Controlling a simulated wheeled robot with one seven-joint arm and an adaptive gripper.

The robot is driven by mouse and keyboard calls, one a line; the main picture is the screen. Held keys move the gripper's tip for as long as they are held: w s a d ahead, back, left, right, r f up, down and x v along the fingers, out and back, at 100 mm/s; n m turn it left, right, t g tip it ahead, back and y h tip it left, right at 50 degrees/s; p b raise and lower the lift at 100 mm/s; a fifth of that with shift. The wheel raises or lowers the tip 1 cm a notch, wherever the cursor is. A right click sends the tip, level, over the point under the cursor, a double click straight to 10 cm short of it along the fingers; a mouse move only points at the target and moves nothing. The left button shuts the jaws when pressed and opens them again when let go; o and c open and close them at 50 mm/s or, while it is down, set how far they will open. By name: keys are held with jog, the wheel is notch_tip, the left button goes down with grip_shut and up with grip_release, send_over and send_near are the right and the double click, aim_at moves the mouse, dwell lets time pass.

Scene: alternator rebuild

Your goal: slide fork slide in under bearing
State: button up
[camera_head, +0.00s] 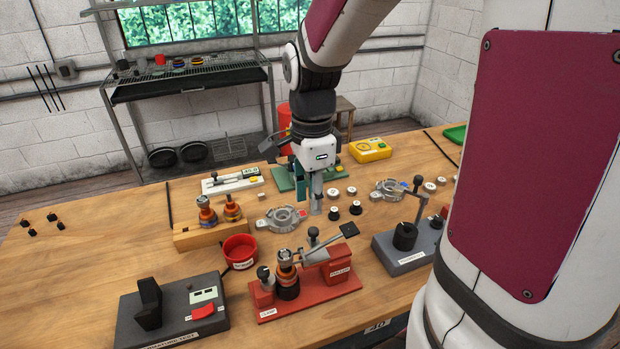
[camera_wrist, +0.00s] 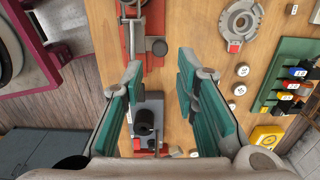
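The red puller station (camera_head: 310,299) stands at the front middle of the bench. A rotor with copper-coloured rings (camera_head: 285,268) stands upright in it; I cannot make out the bearing separately. A grey piece with a dark knob (camera_head: 313,238), which looks like the fork slide, sits right of the rotor. Whether it reaches under the bearing is too small to tell. My gripper (camera_head: 316,208) points down behind the station, apart from it. In the wrist view my gripper (camera_wrist: 161,72) is open, with nothing between its teal fingers; the station (camera_wrist: 152,12) shows at the top.
A long grey lever with a black pad (camera_head: 349,229) rises over the station. A grey housing (camera_head: 283,218) lies behind it, and a red bowl (camera_head: 240,251) stands to its left. A dark grey fixture with a black cylinder (camera_head: 405,237) is on the right. Several small caps lie near my gripper.

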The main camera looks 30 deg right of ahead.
jog(key=shift+r, duration=2)
jog(key=s+a+r+n+t, duration=0.2)
jog(key=s+n, duration=0.4)
jog(key=n, duration=0.4)
jog(key=s+a+r+n+t, duration=0.3)
jog(key=s+a+r+n, duration=0.1)
jog(key=n, duration=0.6)
jog(key=shift+s+a+r, duration=0.35)
jog(key=shift+s+r, duration=0.45)
jog(key=shift+s, duration=0.4)
